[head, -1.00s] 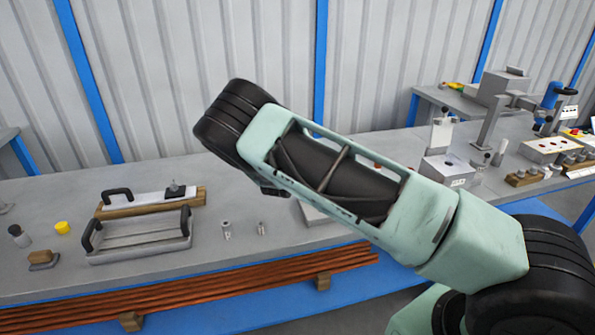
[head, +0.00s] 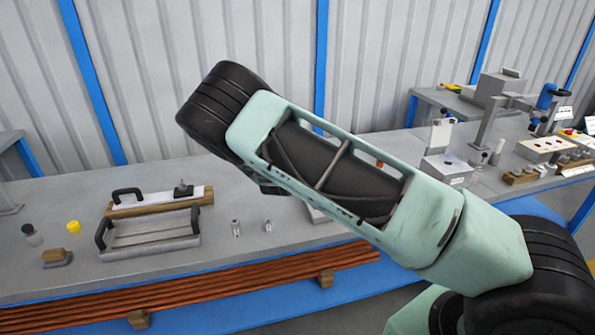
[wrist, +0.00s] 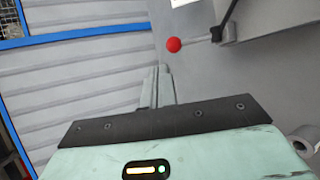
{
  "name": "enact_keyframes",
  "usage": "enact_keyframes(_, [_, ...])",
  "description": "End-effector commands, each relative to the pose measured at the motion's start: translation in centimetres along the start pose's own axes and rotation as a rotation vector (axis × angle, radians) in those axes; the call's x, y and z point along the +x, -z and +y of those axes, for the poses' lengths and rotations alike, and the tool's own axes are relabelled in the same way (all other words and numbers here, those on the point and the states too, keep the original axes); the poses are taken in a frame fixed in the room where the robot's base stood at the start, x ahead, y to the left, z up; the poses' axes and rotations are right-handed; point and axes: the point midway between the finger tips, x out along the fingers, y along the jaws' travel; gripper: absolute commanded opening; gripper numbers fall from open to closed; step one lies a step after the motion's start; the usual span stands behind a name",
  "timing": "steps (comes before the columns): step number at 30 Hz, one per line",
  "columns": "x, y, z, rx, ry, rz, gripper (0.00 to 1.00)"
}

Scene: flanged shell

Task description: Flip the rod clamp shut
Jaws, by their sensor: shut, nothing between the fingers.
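In the wrist view, a red ball knob (wrist: 174,45) sits on the end of a thin grey lever (wrist: 205,39), which runs right to a dark bracket at the top edge. This looks like the handle of the rod clamp; the rest of the clamp is out of frame. My gripper (wrist: 160,70) is shut and empty, its narrow grey fingers just below and left of the knob in the picture, with a gap showing between. In the head view my arm covers the gripper, and I cannot make out the clamp there.
On the bench stand a handled tray (head: 150,238), a wooden-edged board (head: 160,201), a yellow cap (head: 73,227) and two small metal fittings. A grey plate (head: 318,214) is partly behind my arm. At right are a metal stand (head: 487,125) and a control box (head: 545,149).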

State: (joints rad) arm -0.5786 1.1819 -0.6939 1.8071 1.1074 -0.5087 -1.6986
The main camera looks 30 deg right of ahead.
Motion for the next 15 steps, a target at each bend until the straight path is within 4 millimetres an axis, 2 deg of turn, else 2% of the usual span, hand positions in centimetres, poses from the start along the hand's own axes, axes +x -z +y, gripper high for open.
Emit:
enact_keyframes(3, [-2.2, 0.3, 0.3, 0.001, 0.0, 0.005, 0.0])
enact_keyframes(9, [-5.3, 0.3, 1.0, -0.001, 0.0, 0.005, 0.0])
enact_keyframes(15, [-6.5, 0.2, 1.3, 0.0, 0.001, 0.003, 0.0])
